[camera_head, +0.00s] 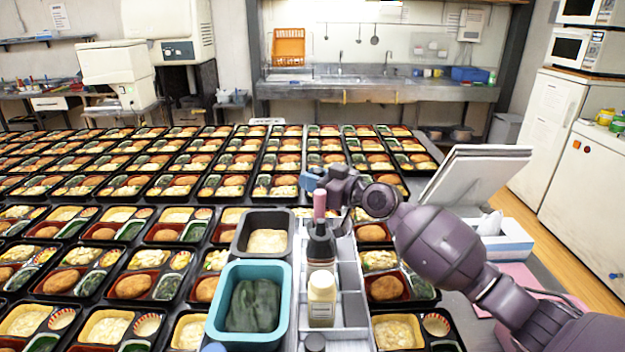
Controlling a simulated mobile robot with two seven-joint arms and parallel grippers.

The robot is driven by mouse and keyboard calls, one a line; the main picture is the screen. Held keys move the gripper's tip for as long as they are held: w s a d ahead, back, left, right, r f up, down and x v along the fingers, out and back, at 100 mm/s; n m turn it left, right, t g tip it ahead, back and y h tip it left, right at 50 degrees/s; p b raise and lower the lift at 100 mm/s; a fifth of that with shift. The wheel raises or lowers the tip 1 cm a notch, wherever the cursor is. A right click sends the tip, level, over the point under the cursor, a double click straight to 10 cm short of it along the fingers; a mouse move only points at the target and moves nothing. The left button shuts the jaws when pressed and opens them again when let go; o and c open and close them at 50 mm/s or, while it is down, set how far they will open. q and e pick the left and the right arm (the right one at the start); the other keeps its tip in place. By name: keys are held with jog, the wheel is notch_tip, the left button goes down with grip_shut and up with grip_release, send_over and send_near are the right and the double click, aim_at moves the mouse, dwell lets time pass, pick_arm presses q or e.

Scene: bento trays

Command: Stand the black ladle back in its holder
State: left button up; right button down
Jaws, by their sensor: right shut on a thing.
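My right gripper (314,181) is over the middle of the table, above the far end of a grey divided holder (348,277). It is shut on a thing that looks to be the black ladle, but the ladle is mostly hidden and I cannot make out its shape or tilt. A dark bottle (321,246) with a pink top stands just below the gripper, at the holder's left side. A cream bottle (321,298) with a pale cap stands in front of it.
A teal tub (216,313) with dark green food and a grey tub (241,232) with pale food stand left of the holder. Rows of black bento trays (139,230) fill the table. A white stand (470,175) and a white box (511,240) are on the right.

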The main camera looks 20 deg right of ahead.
jog(key=c, duration=0.9)
grip_release()
jog(key=shift+o, duration=0.2)
jog(key=b+v, duration=0.1)
jog(key=v, duration=1)
jog(key=shift+b, duration=0.35)
jog(key=shift+r, duration=0.15)
